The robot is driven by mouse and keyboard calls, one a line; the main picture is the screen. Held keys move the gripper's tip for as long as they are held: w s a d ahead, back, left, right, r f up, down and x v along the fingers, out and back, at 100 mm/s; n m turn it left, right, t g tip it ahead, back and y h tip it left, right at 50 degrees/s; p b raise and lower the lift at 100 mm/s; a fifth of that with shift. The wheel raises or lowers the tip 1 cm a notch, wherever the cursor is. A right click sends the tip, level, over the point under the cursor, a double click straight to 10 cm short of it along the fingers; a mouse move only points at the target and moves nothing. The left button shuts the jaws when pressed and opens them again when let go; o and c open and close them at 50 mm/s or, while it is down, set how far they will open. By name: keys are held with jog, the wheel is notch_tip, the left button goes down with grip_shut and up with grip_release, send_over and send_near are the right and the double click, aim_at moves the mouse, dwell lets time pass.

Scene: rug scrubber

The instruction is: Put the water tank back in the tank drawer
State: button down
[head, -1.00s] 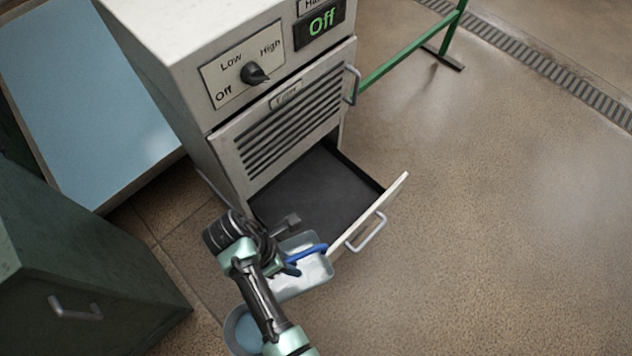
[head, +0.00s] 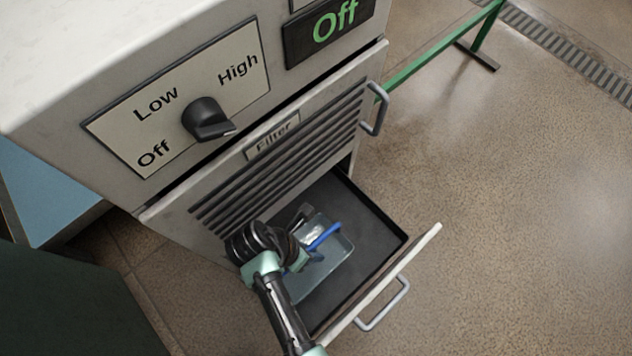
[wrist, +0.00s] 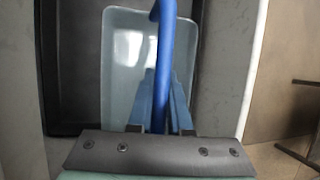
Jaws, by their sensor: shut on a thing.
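The water tank (head: 336,262) is a clear, pale tray-like tank with a blue handle (head: 324,237). In the head view it is over the left part of the open tank drawer (head: 378,248), within its outline. I cannot tell whether it touches the drawer floor. My gripper (head: 300,250) is at the tank's handle, partly hidden by the wrist. In the wrist view, my gripper (wrist: 160,118) is shut on the blue handle (wrist: 166,50), with the tank (wrist: 122,60) beyond it and the dark drawer (wrist: 72,75) around.
The cabinet above the drawer has a filter panel (head: 285,150) with a handle (head: 376,108), a knob (head: 207,119) and an Off display (head: 330,30). The drawer front's handle (head: 385,305) sticks out to the right. A green rail (head: 440,55) stands behind. Floor at right is clear.

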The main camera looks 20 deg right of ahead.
notch_tip(320, 180, down, 9)
jog(key=b, duration=0.4)
jog(key=shift+r, duration=0.2)
jog(key=c, duration=0.8)
grip_release()
jog(key=shift+c, duration=0.2)
jog(key=p+v, duration=0.5)
jog(key=v, duration=0.7)
